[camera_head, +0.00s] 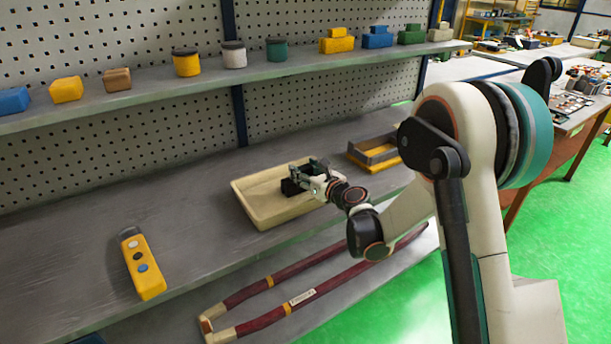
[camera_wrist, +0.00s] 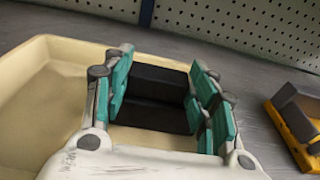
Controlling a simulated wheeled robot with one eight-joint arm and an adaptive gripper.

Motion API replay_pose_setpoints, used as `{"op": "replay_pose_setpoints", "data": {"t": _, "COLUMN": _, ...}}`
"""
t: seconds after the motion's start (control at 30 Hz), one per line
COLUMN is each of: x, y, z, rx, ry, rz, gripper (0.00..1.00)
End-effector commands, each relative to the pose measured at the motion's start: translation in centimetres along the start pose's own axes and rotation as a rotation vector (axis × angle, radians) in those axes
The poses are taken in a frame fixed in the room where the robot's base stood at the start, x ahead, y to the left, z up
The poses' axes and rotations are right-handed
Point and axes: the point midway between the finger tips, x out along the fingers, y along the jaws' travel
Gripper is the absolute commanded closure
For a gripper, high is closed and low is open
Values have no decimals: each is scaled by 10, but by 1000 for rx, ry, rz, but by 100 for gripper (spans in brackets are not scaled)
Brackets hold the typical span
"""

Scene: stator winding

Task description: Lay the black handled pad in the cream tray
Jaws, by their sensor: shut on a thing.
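The cream tray (camera_head: 259,201) is shallow and rectangular and lies on the grey bench; its left part and wall show in the wrist view (camera_wrist: 38,62). The black handled pad (camera_head: 290,187) is between the fingers of my gripper (camera_head: 314,170), over the right part of the tray. In the wrist view the black pad (camera_wrist: 152,97) fills the gap between the green finger pads of my gripper (camera_wrist: 160,98). My gripper is shut on it. I cannot tell whether the pad touches the tray floor. The pad's handle is not clearly visible.
A yellow and grey open frame (camera_head: 375,153) lies right of the tray. A yellow control box with buttons (camera_head: 143,264) lies at the left of the bench. A shelf (camera_head: 210,79) with coloured blocks and jars runs above. The bench between control box and tray is clear.

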Motion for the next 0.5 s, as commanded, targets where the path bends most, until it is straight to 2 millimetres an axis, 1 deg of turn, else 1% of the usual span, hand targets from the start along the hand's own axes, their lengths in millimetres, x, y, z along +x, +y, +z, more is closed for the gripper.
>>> {"op": "replay_pose_setpoints", "data": {"t": 0.03, "x": 0, "y": 0, "z": -3, "rx": 1, "ry": 0, "rz": 0, "gripper": 85}}
{"op": "replay_pose_setpoints", "data": {"t": 0.23, "x": 0, "y": 0, "z": -2, "rx": 1, "ry": 0, "rz": 0, "gripper": 85}}
{"op": "replay_pose_setpoints", "data": {"t": 0.37, "x": 1, "y": 0, "z": -5, "rx": 0, "ry": 0, "rz": 0, "gripper": 85}}
{"op": "replay_pose_setpoints", "data": {"t": 0.4, "x": 0, "y": 0, "z": -5, "rx": 0, "ry": 0, "rz": 0, "gripper": 40}}
{"op": "replay_pose_setpoints", "data": {"t": 0.47, "x": 0, "y": 0, "z": -4, "rx": 0, "ry": 0, "rz": 0, "gripper": 27}}
{"op": "replay_pose_setpoints", "data": {"t": 0.5, "x": 0, "y": 0, "z": -4, "rx": 0, "ry": 0, "rz": 0, "gripper": 27}}
